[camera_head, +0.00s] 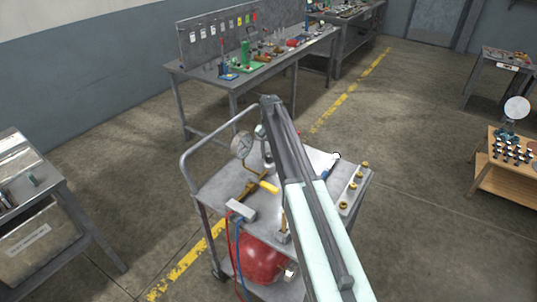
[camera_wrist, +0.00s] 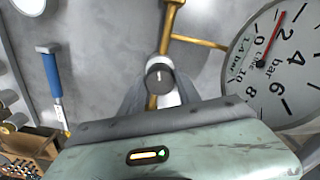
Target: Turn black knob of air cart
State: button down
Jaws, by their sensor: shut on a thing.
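The air cart (camera_head: 215,190) stands in front of me in the head view, with a round gauge (camera_head: 242,145) and brass piping on its top. In the wrist view the black knob (camera_wrist: 159,77) shows end-on, with a pale mark on its face, on a brass pipe. My gripper (camera_wrist: 160,92) is shut on the knob, one finger on each side. The gauge (camera_wrist: 280,60) is close on the right in the wrist view, its red needle pointing up and right. In the head view my arm covers the middle of the cart, and I cannot make out the knob there.
The cart also carries a yellow handle (camera_head: 268,186), a grey block with red and blue hoses (camera_head: 241,210), a blue-handled tool (camera_wrist: 53,80) and a strip of brass fittings (camera_head: 352,187). A red tank (camera_head: 262,260) sits below. A workbench (camera_head: 205,75) stands behind.

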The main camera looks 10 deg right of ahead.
jog(key=shift+s+m, duration=0.1)
jog(key=shift+m, duration=0.5)
jog(key=c, duration=0.9)
grip_release()
jog(key=shift+o, duration=0.2)
